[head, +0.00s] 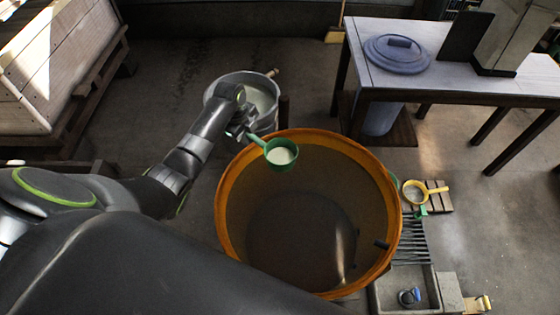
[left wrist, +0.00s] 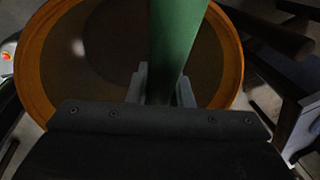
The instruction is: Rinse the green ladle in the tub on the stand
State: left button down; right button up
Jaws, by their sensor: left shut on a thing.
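The green ladle (head: 281,155) has a pale, whitish inside; I cannot tell whether that is liquid. My left gripper (head: 246,131) is shut on its handle, which also shows as a green bar (left wrist: 178,40) between the fingers in the left wrist view. The ladle's bowl appears over the far-left rim of a large orange-rimmed tub (head: 226,190) with a dark brown inside. Behind my left gripper stands a round grey vessel (head: 214,87) with whitish contents, partly hidden by my arm. I cannot tell which vessel is on a stand. My right gripper is out of view.
A table (head: 465,85) at the back right bears a blue-grey lid (head: 398,54). A yellow ladle (head: 418,191) lies on slats right of the orange tub, near a grey stone basin (head: 436,290). A wooden crate (head: 55,60) stands far left. Open floor lies at the back.

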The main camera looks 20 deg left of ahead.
aim_at(279, 159)
pick_arm(q)
jog(key=shift+m, duration=0.6)
jog(key=d+f, duration=0.2)
jog(key=d, duration=0.1)
jog(key=d+f, duration=0.2)
jog(key=d, duration=0.2)
jog(key=s+d+f+p, duration=0.1)
jog(key=d+f, duration=0.1)
jog(key=d, duration=0.2)
jog(key=shift+d+f, duration=0.15)
jog(key=shift+d, duration=0.15)
notch_tip(279, 159, down, 22)
jog(key=b, duration=1.9)
jog(key=shift+b, duration=0.3)
jog(key=shift+r+p, duration=0.6)
jog(key=shift+p, duration=0.15)
